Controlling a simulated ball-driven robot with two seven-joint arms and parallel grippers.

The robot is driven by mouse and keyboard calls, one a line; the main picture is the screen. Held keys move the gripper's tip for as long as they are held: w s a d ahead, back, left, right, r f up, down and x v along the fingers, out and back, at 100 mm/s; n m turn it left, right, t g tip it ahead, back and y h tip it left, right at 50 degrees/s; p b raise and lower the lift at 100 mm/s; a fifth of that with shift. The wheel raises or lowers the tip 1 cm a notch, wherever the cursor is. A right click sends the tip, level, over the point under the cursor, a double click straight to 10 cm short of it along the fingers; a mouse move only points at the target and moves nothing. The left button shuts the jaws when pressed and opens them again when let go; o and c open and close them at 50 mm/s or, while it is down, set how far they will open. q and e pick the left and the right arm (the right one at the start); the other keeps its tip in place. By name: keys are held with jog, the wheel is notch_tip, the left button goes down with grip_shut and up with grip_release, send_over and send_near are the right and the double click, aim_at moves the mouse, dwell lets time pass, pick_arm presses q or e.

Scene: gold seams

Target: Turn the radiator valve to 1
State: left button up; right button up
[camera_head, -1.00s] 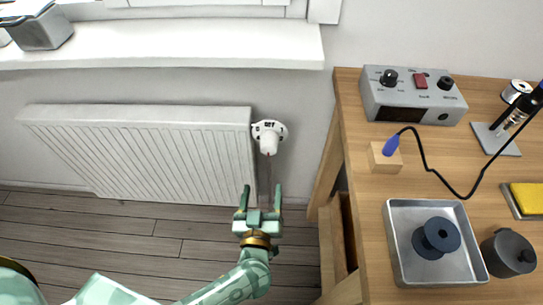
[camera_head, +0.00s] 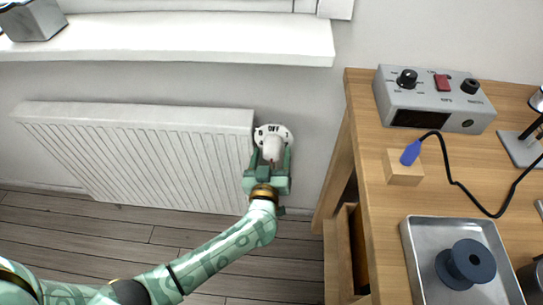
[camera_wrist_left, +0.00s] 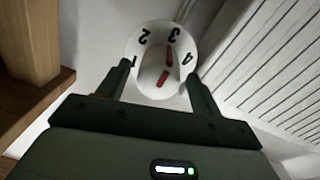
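The radiator valve (camera_head: 273,147) is a white round dial with a protruding knob, at the radiator's right end. The head view shows "OFF" on the dial. The left wrist view shows the dial (camera_wrist_left: 143,46) with black digits 1 to 4. Red marks on the knob (camera_wrist_left: 152,82) and dial line up roughly towards 3. My left gripper (camera_head: 271,157) is at the valve, its fingers on either side of the knob. In the left wrist view the fingers (camera_wrist_left: 157,78) stand apart, with a gap visible beside the knob; firm contact is not visible. My right gripper is out of view.
The white radiator (camera_head: 140,150) lies left of the valve, under the windowsill (camera_head: 180,40). A wooden workbench (camera_head: 365,200) stands to the right, carrying a grey control box (camera_head: 432,100), a wooden block (camera_head: 403,172) and a metal tray (camera_head: 412,240).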

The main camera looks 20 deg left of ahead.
pick_arm(q)
jog(key=c, duration=0.9)
